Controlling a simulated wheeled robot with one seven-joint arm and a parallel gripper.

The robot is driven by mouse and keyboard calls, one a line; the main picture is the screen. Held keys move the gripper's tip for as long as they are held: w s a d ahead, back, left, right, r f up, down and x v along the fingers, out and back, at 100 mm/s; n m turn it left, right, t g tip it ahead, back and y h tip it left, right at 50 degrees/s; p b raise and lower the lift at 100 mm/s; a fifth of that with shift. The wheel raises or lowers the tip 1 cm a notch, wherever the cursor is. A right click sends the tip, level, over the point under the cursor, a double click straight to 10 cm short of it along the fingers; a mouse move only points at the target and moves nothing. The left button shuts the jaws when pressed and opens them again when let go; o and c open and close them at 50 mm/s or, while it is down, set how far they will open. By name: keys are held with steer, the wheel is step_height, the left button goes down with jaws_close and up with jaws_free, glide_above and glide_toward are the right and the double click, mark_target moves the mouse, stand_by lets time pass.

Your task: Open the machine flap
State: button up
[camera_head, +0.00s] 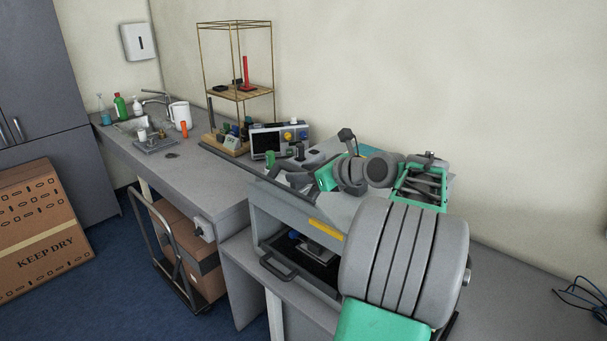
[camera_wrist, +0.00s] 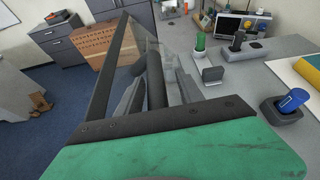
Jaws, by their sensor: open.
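The machine (camera_head: 345,207) is a grey box on the table with a yellow label on its front edge. Its front shows a dark opening with a small blue part and a grey part inside. A black flap handle (camera_head: 277,269) sticks out low at the left of this opening; I cannot tell how far the flap is open. My arm covers the right part of the front. My gripper (camera_head: 287,180) is open, with nothing seen between its fingers. It points left above the machine's top, apart from the handle. Its fingers also show in the wrist view (camera_wrist: 150,85).
A small cactus (camera_wrist: 200,45) and a blue item in a black holder (camera_wrist: 292,101) stand near my gripper. A device with a screen (camera_head: 272,142) and a wire rack (camera_head: 236,95) stand behind. A trolley with boxes (camera_head: 182,255) is at lower left.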

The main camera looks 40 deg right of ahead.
steer(key=a+b+v, duration=0.1)
steer(key=v, duration=0.6)
steer(key=shift+s+d, duration=0.35)
steer(key=shift+d, duration=0.1)
steer(key=shift+r, duration=0.1)
